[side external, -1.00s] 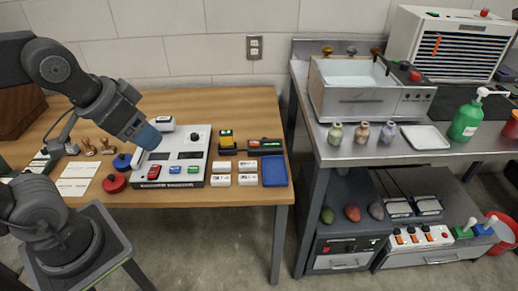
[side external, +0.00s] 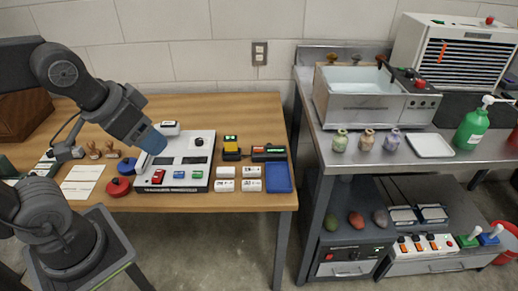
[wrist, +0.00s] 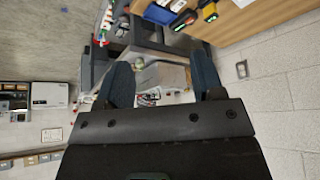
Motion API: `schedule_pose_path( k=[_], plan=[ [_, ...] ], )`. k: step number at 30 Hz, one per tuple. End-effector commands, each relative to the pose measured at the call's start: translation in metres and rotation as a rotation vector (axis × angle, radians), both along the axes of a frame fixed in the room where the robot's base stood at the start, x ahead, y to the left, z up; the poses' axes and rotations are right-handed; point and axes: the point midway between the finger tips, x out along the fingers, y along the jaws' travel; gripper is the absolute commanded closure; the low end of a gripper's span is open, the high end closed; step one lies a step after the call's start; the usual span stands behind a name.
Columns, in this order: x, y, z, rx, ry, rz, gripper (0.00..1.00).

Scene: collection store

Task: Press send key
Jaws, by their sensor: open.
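A white and grey console (side external: 171,160) lies on the wooden table in the side view. Along its front edge are a red key (side external: 157,176), a blue key (side external: 179,175) and a green key (side external: 197,175). Their labels are too small to read, so I cannot tell which is the send key. My gripper (side external: 150,141), with blue fingers, hangs over the console's left part and hides some of it. I cannot tell its exact height, and no contact with a key shows. In the wrist view my gripper (wrist: 163,82) has its two fingers wide apart with nothing between them.
Red (side external: 118,187) and blue (side external: 127,166) round buttons stand left of the console. White blocks (side external: 225,172), a blue tray (side external: 278,177) and a yellow-topped device (side external: 231,146) are to its right. The table's front edge is close to the keys. A steel bench (side external: 400,160) stands farther right.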

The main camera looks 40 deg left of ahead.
Motion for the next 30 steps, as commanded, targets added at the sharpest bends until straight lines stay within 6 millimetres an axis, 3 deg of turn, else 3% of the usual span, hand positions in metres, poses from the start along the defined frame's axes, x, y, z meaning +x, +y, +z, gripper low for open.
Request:
schedule_pose_path(
  k=[10,27,30],
  plan=[
    [0.0000,0.0000,0.0000,0.000,0.000,0.000,0.39],
    [0.0000,0.0000,0.0000,0.000,0.000,0.000,0.94],
    [0.0000,0.0000,0.0000,0.000,0.000,0.000,1.00]
  ],
)
